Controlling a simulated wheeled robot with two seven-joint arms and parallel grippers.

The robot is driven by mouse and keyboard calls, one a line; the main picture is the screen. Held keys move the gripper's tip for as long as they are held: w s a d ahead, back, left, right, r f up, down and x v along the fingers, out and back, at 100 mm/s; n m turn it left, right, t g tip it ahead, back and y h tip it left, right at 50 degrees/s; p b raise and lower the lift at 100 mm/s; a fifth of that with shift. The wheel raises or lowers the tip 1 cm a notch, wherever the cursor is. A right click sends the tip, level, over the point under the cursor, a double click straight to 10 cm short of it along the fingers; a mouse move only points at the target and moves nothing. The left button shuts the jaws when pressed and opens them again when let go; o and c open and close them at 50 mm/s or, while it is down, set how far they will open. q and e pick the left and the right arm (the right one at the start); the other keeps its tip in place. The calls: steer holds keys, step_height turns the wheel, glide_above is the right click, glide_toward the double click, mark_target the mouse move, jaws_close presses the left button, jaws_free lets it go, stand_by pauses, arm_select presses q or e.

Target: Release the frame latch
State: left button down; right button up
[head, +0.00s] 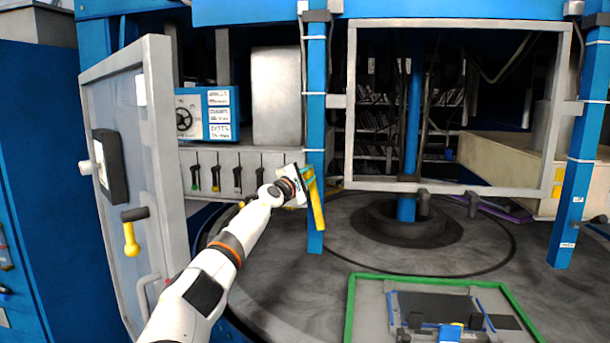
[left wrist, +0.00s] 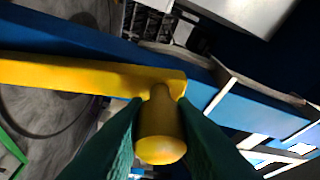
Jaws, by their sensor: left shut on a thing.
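A yellow lever (head: 317,205) with a round knob stands against the blue post (head: 316,110), left of the grey square frame (head: 350,95); it looks like the frame latch. My left gripper (head: 307,174) is at the lever's upper end. In the left wrist view the green fingers (left wrist: 160,128) are shut on the yellow knob (left wrist: 160,145), one on each side. The yellow bar (left wrist: 85,75) runs off to the left along the blue post (left wrist: 55,35). The gripper partly hides the lever's top in the head view. My right gripper is not in view.
A grey door (head: 165,160) with another yellow handle (head: 130,238) stands open at left. A panel with several small levers (head: 238,170) is behind my arm. A green-edged tray (head: 350,310) is at the front right. The round dark floor plate (head: 320,285) has clear room.

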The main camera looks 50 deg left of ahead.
arm_select(q)
steer(key=shift+w+d+r+m+h, duration=0.15)
steer(key=shift+w+d+m+h, duration=0.2)
steer(key=shift+m, duration=0.35)
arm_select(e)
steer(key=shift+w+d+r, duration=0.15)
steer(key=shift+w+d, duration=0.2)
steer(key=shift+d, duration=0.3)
arm_select(q)
steer(key=shift+d, duration=0.1)
steer(key=c, duration=1.6)
jaws_free()
steer(key=o, duration=0.4)
steer(key=shift+w+d, duration=0.1)
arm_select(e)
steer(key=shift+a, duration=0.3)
